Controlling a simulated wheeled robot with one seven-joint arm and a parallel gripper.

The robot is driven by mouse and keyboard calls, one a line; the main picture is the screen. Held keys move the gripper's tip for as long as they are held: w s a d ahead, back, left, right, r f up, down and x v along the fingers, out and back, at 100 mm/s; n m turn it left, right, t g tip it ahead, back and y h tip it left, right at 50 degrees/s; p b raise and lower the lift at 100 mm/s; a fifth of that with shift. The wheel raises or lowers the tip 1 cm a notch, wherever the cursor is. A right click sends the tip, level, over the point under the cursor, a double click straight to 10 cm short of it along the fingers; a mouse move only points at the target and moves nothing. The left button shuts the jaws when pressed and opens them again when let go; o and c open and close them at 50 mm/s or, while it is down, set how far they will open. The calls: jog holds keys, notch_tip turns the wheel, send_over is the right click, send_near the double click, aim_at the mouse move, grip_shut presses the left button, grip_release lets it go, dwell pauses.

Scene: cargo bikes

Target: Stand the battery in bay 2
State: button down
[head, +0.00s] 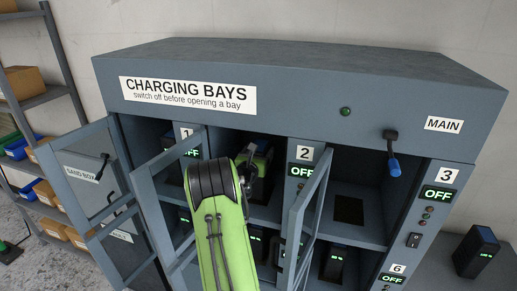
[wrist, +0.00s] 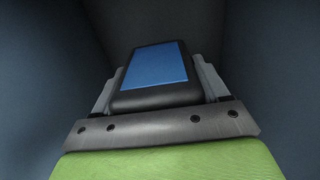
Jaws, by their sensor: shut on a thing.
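A battery (wrist: 152,75), black with a blue top panel, is clamped between the fingers of my gripper (wrist: 155,95) in the wrist view. In the head view my gripper (head: 258,158) is inside the top-row opening just left of the "2" label, bay 2 (head: 270,212). The door of bay 2 (head: 172,190) stands open to the left. The label post beside it (head: 301,171) reads OFF. I cannot tell whether the battery touches the bay floor.
The main lever (head: 392,155) with a blue handle hangs down. Bay 3's door (head: 304,220) is open, its bay empty with a dark floor recess. Batteries (head: 335,264) show in lower bays. Another battery (head: 477,251) stands at right. Shelves (head: 45,98) with boxes are left.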

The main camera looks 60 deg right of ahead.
jog(key=shift+r, duration=0.2)
grip_release()
jog(key=shift+a+f, duration=0.15)
jog(key=shift+f, duration=0.1)
jog(key=shift+r, duration=0.1)
